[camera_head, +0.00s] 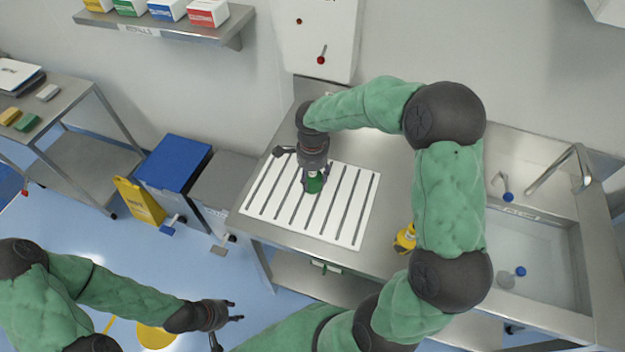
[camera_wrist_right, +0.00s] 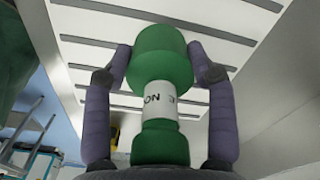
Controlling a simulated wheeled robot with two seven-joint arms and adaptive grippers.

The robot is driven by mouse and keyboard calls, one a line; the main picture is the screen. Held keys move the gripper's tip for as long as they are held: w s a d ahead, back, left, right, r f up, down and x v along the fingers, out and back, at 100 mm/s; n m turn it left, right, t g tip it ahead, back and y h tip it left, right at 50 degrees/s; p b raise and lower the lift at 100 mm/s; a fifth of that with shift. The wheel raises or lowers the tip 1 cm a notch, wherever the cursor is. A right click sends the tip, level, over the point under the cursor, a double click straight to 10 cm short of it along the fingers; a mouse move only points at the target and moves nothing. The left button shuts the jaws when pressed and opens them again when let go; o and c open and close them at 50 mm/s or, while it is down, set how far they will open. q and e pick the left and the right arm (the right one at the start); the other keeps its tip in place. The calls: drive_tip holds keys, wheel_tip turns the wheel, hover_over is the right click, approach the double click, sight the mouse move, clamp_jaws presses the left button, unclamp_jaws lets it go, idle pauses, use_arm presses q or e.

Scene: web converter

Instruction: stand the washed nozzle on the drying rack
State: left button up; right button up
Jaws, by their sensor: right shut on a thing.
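The green nozzle (camera_head: 314,184) with a white label band is between the fingers of my right gripper (camera_head: 312,172). In the right wrist view the nozzle (camera_wrist_right: 160,100) is gripped on both sides by the fingers of the right gripper (camera_wrist_right: 162,75). The white slatted drying rack (camera_head: 350,205) lies on the steel counter, and the nozzle is over its upper middle part. I cannot tell whether the nozzle touches the rack. The rack's slats (camera_wrist_right: 225,30) show behind the nozzle in the wrist view. My left gripper (camera_head: 226,312) is empty and open above the floor at lower left.
A yellow object (camera_head: 405,238) stands on the counter right of the rack, partly behind my right arm. The sink (camera_head: 540,260) with a tap is at the right. A blue-lidded bin (camera_head: 175,160) and a yellow floor sign (camera_head: 138,200) stand left of the counter. Most of the rack is bare.

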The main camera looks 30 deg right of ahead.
wheel_tip(320, 180, down, 2)
drive_tip(key=shift+f, duration=0.15)
drive_tip(key=o, duration=1.2)
drive_tip(key=shift+o, duration=0.2)
drive_tip(key=shift+r, duration=0.2)
wheel_tip(320, 180, up, 12)
drive_tip(key=shift+p, duration=0.9)
